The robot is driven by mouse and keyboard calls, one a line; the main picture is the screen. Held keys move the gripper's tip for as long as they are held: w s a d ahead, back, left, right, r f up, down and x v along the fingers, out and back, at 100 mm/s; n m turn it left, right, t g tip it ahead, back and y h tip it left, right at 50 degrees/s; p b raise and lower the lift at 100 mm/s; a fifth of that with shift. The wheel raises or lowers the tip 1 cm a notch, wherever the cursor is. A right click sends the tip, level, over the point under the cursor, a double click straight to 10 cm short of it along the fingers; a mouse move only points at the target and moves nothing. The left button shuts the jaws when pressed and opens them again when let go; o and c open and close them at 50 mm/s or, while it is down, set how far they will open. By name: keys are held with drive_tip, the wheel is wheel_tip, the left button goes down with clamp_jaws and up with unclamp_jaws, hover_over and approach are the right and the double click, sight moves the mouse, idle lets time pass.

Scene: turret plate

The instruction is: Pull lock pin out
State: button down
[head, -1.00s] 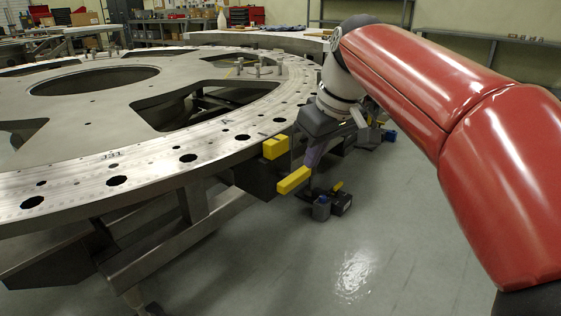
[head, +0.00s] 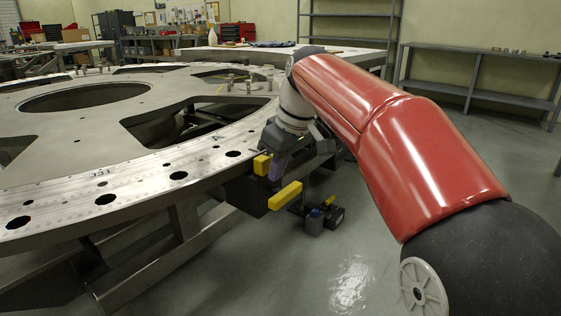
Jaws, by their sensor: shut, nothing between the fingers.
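A dark block (head: 246,194) is fixed at the rim of the large round metal turret plate (head: 130,181). A short yellow block (head: 262,165) sits on its top and a longer yellow bar (head: 285,196) sticks out from its right side. I cannot tell which yellow part is the lock pin; no separate pin shows clearly. My gripper (head: 277,170) is shut and empty, pointing down just behind and right of the short yellow block at the plate's rim. Its fingertips are partly hidden, and I cannot tell whether they touch anything.
Below the yellow bar, a dark and grey device (head: 325,217) stands beyond the block near the floor. Metal support beams (head: 178,252) run under the plate. The floor (head: 345,270) to the front right is clear. Grey shelves (head: 480,78) stand at the back right.

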sight(282, 201)
drive_tip(key=x, duration=0.5)
drive_tip(key=shift+f, duration=0.1)
drive_tip(key=shift+s+d+b, duration=0.4)
drive_tip(key=shift+s+d, duration=0.15)
drive_tip(key=shift+d, duration=0.2)
drive_tip(key=shift+s+d+b, duration=0.35)
drive_tip(key=shift+s+d, duration=0.2)
drive_tip(key=shift+d, duration=0.2)
